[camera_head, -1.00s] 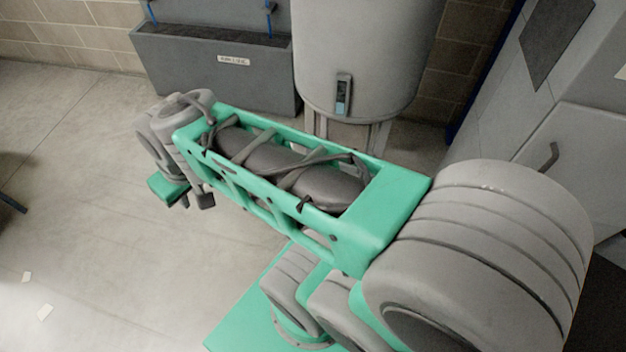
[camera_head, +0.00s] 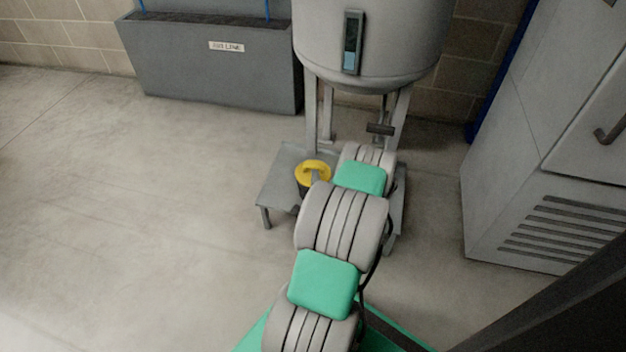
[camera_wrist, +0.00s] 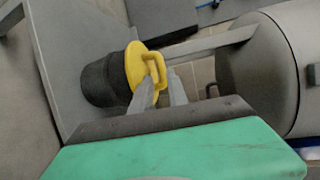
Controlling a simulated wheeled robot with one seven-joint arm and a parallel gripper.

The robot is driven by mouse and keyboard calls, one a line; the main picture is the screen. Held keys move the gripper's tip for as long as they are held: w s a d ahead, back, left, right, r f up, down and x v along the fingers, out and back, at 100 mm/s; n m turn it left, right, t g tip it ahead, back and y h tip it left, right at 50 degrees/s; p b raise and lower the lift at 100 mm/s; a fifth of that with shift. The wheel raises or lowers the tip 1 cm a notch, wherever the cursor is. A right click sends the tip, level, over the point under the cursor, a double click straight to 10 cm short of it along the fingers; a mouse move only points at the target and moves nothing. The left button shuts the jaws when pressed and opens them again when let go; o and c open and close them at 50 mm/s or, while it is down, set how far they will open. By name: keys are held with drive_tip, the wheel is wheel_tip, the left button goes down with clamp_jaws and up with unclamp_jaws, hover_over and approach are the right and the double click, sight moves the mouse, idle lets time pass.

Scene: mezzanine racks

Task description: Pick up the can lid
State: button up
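The can lid (camera_head: 311,166) is a yellow disc with a raised loop handle. In the head view it sits on a dark can on a low grey stand, partly covered by my arm. In the wrist view the lid (camera_wrist: 134,65) caps the dark can (camera_wrist: 101,81), and its handle faces my gripper (camera_wrist: 162,85). The two grey fingers are apart with nothing held between them. The left finger overlaps the lower part of the handle in the picture; I cannot tell if they touch. In the head view my gripper is hidden behind my arm.
A grey tank (camera_head: 375,45) on legs stands over the low stand (camera_head: 281,176), with a dark valve handle (camera_head: 380,128) beneath. A grey bin (camera_head: 200,65) is at the back left and a cabinet (camera_head: 560,160) at right. The floor at left is clear.

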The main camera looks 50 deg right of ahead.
sight(315, 168)
drive_tip(key=b+x, duration=0.1)
drive_tip(key=x, duration=0.4)
drive_tip(key=shift+d, duration=0.4)
clamp_jaws()
